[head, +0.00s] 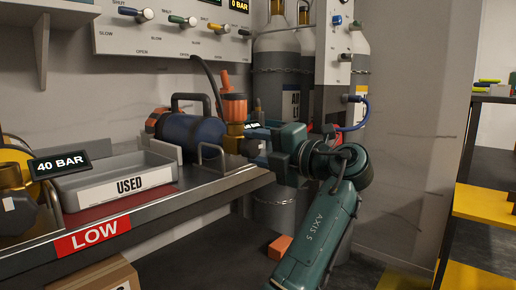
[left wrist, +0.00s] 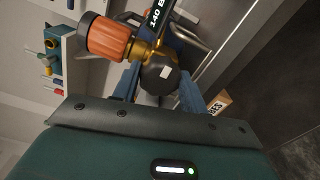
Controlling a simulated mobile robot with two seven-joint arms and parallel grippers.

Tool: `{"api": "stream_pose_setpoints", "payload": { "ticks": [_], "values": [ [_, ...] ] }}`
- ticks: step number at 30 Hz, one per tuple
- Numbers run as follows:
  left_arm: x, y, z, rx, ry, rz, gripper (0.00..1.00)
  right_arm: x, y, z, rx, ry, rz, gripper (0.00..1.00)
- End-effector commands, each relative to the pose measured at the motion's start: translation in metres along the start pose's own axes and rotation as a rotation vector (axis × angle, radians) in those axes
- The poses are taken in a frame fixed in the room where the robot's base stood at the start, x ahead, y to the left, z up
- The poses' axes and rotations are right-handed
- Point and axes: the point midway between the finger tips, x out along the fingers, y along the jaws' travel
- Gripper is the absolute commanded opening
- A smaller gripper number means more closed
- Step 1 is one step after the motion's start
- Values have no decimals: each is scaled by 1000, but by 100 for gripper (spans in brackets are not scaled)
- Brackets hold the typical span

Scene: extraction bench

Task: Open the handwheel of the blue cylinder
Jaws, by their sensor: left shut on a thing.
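The blue cylinder (head: 195,135) lies on its side on the bench, with a dark carry handle, a brass valve and an orange fitting (head: 234,105) at its right end. The orange fitting (left wrist: 108,37) also shows in the left wrist view. The dark round handwheel (left wrist: 160,78) with a white mark sits on the brass valve, between the blue fingers of my left gripper (left wrist: 162,92). In the head view my left gripper (head: 262,145) reaches the valve end from the right and is shut on the handwheel (head: 249,147). My right gripper is out of view.
A grey tray marked USED (head: 125,183) stands on the bench left of the cylinder. A yellow cylinder (head: 15,165) is at the left edge, by a 40 BAR display. A valve panel (head: 170,30) hangs above. Chained grey cylinders (head: 283,85) stand behind my arm.

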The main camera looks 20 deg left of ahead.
Motion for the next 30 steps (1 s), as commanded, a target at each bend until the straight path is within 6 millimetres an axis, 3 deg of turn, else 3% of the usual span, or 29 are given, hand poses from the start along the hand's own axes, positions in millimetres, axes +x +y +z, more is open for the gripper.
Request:
{"api": "stream_pose_setpoints", "payload": {
  "ticks": [1, 2, 9, 20, 24, 30],
  "values": [
    [0, 0, 0, -5, 1, 0, 20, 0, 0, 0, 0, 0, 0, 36],
    [0, 0, 0, -4, 1, 1, 44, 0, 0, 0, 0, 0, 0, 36],
    [0, 0, 0, -2, 1, 1, 64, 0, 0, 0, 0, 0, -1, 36],
    [-8, 1, 0, 0, -1, -1, 65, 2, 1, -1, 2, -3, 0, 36],
    [-31, 3, 1, -1, -3, -1, 65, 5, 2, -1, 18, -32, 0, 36],
    [-76, 4, 1, 0, -2, 3, 65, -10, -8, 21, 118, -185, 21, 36]
  ]
}}
